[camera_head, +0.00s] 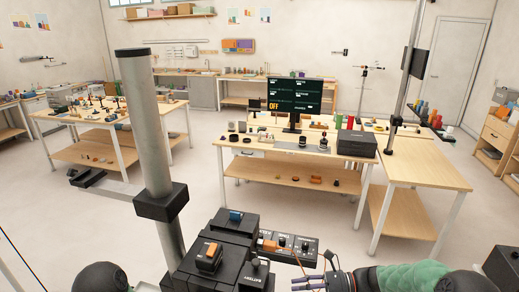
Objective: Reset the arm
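My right arm comes in from the lower right in a green sleeve. My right gripper (312,271) is at the bottom edge, just right of a black control box (292,246) with knobs and thin orange wires. Some metallic finger parts point left and one points up. The gripper is partly cut off, so I cannot tell how far it is open. No held object shows. A dark rounded part of my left arm shows at the bottom left; my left gripper is out of view.
A grey upright column (149,130) and black boxes (225,262) stand close in front. A wooden workbench (232,143) with a monitor (294,100) stands beyond, joined by a side table (425,172) at right. Another bench (72,117) is at left.

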